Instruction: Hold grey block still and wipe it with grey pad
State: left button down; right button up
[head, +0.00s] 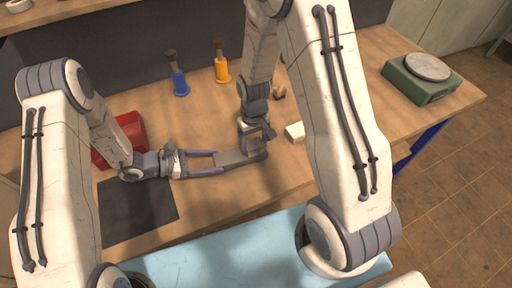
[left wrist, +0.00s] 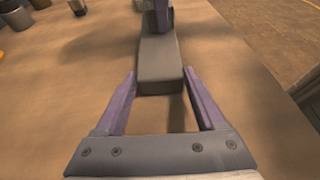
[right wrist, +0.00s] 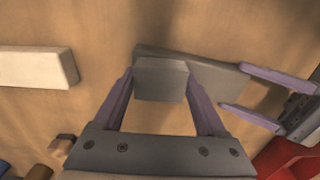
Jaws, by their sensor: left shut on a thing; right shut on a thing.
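The grey block (head: 238,158) is a long bar above the wooden table. My left gripper (head: 214,161) is shut on its left end, and the left wrist view shows that end of the block (left wrist: 160,70) between the fingertips. My right gripper (head: 263,144) comes down from above at the block's other end. In the right wrist view it is shut on the grey pad (right wrist: 160,80), a small dark piece that overlaps the block (right wrist: 222,78). The pad appears to touch the block, but the contact is hidden.
A red bin (head: 132,130) and a dark mat (head: 135,207) are at the left. Blue (head: 179,80) and orange (head: 221,68) handled tools stand at the back. A white block (head: 295,131) lies right of my right gripper. A green scale-like box (head: 420,85) stands at the right.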

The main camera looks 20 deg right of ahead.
jog(key=shift+w+f, duration=0.1)
jog(key=shift+w, duration=0.75)
jog(key=shift+w+r, duration=0.25)
jog(key=shift+w, duration=0.7)
notch_tip(320, 180, up, 8)
jog(key=shift+s+f, duration=0.1)
pick_arm(q)
grip_release()
jog(key=shift+a, duration=0.1)
